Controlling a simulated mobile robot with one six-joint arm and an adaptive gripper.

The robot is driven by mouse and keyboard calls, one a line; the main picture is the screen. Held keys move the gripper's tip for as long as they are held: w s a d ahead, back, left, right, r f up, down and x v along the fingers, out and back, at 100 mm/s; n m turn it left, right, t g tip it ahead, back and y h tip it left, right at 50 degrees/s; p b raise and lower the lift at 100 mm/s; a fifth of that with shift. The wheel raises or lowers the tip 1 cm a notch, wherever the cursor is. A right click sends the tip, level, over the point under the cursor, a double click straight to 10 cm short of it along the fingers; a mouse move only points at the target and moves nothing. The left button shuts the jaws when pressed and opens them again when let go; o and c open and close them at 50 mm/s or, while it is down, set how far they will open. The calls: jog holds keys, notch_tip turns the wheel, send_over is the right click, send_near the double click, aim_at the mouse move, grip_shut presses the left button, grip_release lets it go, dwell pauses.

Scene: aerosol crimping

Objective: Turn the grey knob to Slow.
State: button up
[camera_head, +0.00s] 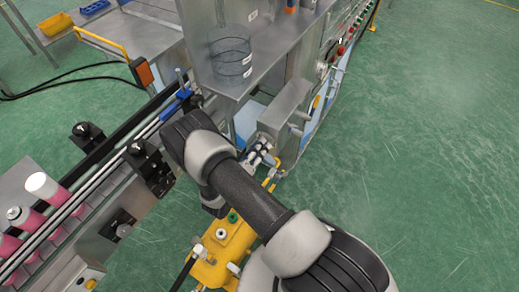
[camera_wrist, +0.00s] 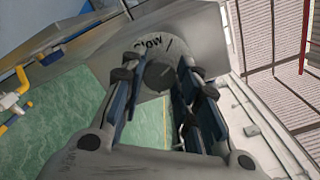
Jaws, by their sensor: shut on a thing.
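The grey knob (camera_wrist: 160,74) shows in the wrist view between the two fingertips of my gripper (camera_wrist: 158,82). The fingers are shut on its sides. A round dial plate behind the knob carries the word Slow (camera_wrist: 148,42) and a dark line just right of it. I cannot tell which mark the knob points at. In the head view my gripper (camera_head: 260,150) is at the near face of a grey metal box (camera_head: 283,120) on the machine's side. The knob is hidden there by the gripper and arm.
A yellow unit (camera_head: 225,250) with fittings sits below my arm. A conveyor (camera_head: 60,225) with pink cans (camera_head: 50,190) is on the left. A shelf holding a clear cylinder (camera_head: 230,62) is above the box. Green floor (camera_head: 430,150) is open on the right.

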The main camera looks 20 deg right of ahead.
jog(key=shift+f+n+b, duration=0.1)
jog(key=shift+n+b, duration=0.2)
jog(key=shift+n, duration=1.2)
jog(key=o, duration=1.1)
jog(key=shift+c, duration=0.2)
jog(key=v, duration=1.2)
